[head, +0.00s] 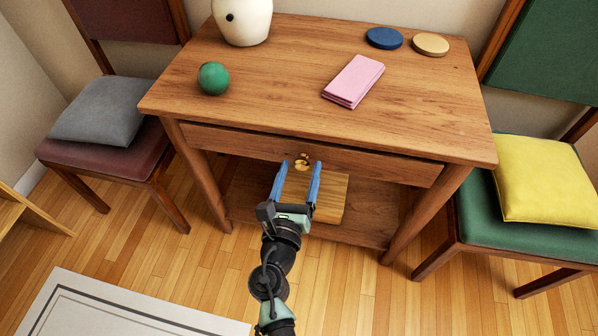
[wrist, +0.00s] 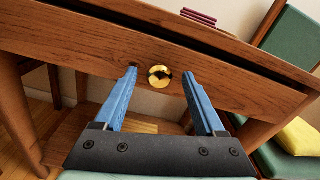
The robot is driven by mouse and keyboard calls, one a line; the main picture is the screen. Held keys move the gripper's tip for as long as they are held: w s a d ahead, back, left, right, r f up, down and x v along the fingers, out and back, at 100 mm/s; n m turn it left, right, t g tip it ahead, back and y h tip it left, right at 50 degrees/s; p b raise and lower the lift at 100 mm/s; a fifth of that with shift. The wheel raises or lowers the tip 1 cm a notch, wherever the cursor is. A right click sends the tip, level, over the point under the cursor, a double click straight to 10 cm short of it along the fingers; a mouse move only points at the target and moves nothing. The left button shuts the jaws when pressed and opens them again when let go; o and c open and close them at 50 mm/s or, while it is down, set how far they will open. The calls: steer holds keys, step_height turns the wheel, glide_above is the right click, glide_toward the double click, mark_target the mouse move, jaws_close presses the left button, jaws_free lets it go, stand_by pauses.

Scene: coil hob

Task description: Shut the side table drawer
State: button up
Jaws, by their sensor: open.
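The side table (head: 250,75) is brown wood, with one wide drawer (head: 375,165) under its top. The drawer front also fills much of the wrist view (wrist: 85,45). A narrow dark gap runs along its upper edge; how far the drawer stands out is hard to tell. A round brass knob (head: 302,160) sits mid-front; it also shows in the wrist view (wrist: 159,76). My gripper (head: 300,168) is open and empty in front of the drawer. Its blue fingers (wrist: 160,84) point at the front, one on each side of the knob. Contact cannot be told.
A white vase (head: 243,22), green ball (head: 213,78), pink cloth (head: 354,80) and blue and tan discs (head: 384,38) lie on the tabletop. A wooden board (head: 330,200) lies on the lower shelf. Chairs with grey (head: 100,110) and yellow (head: 545,180) cushions flank the table.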

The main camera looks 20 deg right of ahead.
steer(key=shift+c, duration=0.4)
jaws_close()
steer(key=shift+w, duration=0.1)
stand_by(1.0)
